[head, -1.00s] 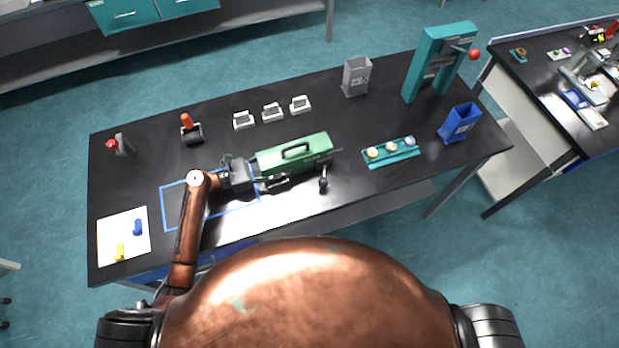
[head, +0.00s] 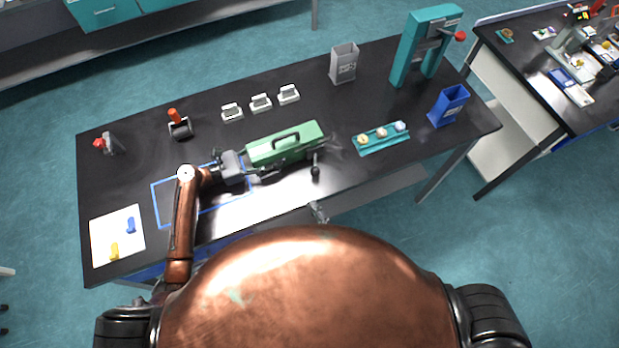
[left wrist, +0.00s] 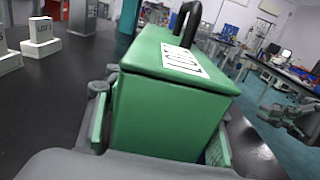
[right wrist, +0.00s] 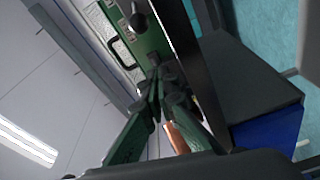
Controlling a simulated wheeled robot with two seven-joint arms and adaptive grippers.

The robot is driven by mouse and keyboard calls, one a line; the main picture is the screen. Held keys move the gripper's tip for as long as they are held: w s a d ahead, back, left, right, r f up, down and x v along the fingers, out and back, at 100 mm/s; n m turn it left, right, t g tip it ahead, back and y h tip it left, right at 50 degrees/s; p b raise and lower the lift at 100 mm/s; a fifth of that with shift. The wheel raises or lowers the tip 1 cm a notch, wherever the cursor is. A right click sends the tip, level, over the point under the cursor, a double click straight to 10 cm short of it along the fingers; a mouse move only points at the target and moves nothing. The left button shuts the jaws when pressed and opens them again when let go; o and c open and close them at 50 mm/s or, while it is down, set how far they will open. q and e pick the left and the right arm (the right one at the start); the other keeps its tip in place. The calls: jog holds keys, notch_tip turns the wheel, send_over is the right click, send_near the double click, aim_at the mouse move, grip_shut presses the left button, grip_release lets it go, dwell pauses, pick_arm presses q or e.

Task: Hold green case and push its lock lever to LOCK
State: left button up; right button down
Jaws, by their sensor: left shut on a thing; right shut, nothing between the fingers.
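The green case (head: 290,143) lies on the black table with a black handle (head: 287,138) on top. My left gripper (head: 243,166) is shut on its left end. In the left wrist view, the fingers (left wrist: 160,125) sit on both sides of the case (left wrist: 165,108). The lock lever (head: 315,171), with a dark knob, sticks out at the case's front right. My right gripper (head: 318,208) is shut and empty at the table's front edge, apart from the lever. In the right wrist view, its closed fingertips (right wrist: 160,82) point toward the case (right wrist: 152,42) and the knob (right wrist: 138,20). Lever markings are unreadable.
A teal tray (head: 383,147) with several small pieces is right of the case. A blue bin (head: 450,104), grey bin (head: 344,64) and teal frame (head: 404,62) stand farther right and back. Small white blocks (head: 261,103) lie behind the case.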

aim_at(310, 184)
jog(key=shift+a+r, duration=0.1)
jog(key=shift+r, duration=0.65)
jog(key=x, duration=0.9)
jog(key=shift+w+a+r, duration=0.1)
jog(key=shift+r, duration=0.05)
jog(key=d, duration=0.1)
jog(key=w+d, duration=0.1)
jog(key=shift+d+f, duration=0.25)
jog(key=shift+f, duration=0.1)
jog(key=shift+w+d+f, duration=0.1)
jog(key=shift+d, duration=0.45)
